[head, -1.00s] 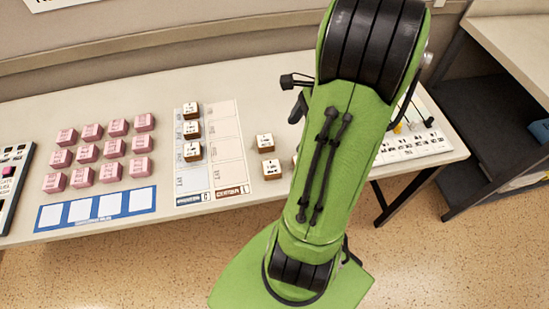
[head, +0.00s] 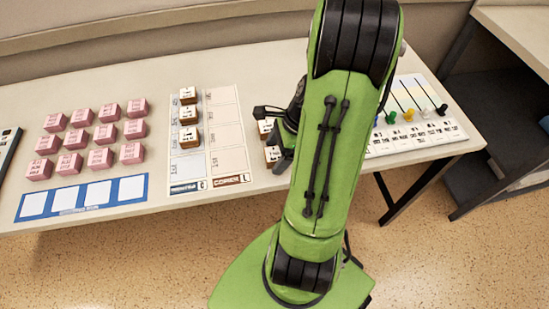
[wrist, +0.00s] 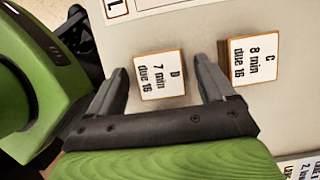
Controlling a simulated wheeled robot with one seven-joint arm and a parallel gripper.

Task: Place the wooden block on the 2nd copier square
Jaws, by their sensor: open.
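A wooden block with a white top reading "D 7 min due 16" (wrist: 160,75) lies between the spread fingers of my gripper (wrist: 160,72) in the wrist view, with gaps beside it. A similar block reading "C 8 min due 16" (wrist: 252,62) lies just outside the right finger. In the head view, two loose wooden blocks (head: 266,126) (head: 272,154) are partly hidden by my gripper. The copier column (head: 228,132) is the right column of the white sheet and its squares are bare. The left column (head: 187,165) holds three wooden blocks (head: 189,115) on its upper squares.
Several pink blocks (head: 88,140) stand in rows at left, above a blue-framed strip (head: 82,197) with empty white squares. A card with colored pegs (head: 415,130) lies at right. Bare table separates the sheet from the loose blocks.

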